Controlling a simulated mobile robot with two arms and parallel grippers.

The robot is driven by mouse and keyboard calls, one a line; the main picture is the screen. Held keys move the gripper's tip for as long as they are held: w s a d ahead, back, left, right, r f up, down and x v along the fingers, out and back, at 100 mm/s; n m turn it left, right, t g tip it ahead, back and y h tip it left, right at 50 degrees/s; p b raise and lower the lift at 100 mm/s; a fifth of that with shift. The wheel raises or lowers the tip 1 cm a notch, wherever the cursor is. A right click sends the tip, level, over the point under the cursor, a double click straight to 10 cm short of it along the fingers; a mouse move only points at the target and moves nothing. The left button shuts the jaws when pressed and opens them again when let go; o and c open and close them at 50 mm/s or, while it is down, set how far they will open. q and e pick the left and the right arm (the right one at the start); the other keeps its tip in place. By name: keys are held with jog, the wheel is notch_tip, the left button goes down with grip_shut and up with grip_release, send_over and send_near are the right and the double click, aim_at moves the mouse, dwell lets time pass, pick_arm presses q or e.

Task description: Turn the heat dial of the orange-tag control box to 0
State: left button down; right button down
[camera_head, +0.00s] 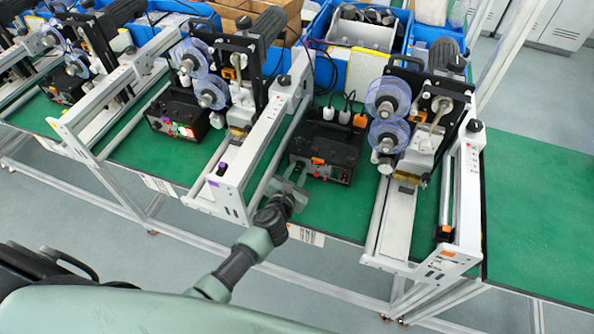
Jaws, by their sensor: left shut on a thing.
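The control box with the orange tag (318,160) is a black box (330,141) on the green bench top, left of the nearest coder machine. Its front panel (326,173) faces me and carries small knobs and lights. My left gripper (298,176) is at the left end of this front panel, shut on what looks like the heat dial. The fingers cover the dial, so its pointer and setting cannot be read. My right gripper is not in view.
A coder with purple reels (388,98) stands right of the box. A white rail frame (262,135) stands close on its left. Another black control box (178,115) sits farther left. Green bench top (535,215) at the right is clear.

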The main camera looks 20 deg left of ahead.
pick_arm(q)
jog(key=shift+f, duration=0.1)
jog(key=c, duration=1.1)
grip_release()
jog(key=shift+c, duration=0.2)
jog(key=v, duration=0.7)
jog(key=shift+s, duration=0.45)
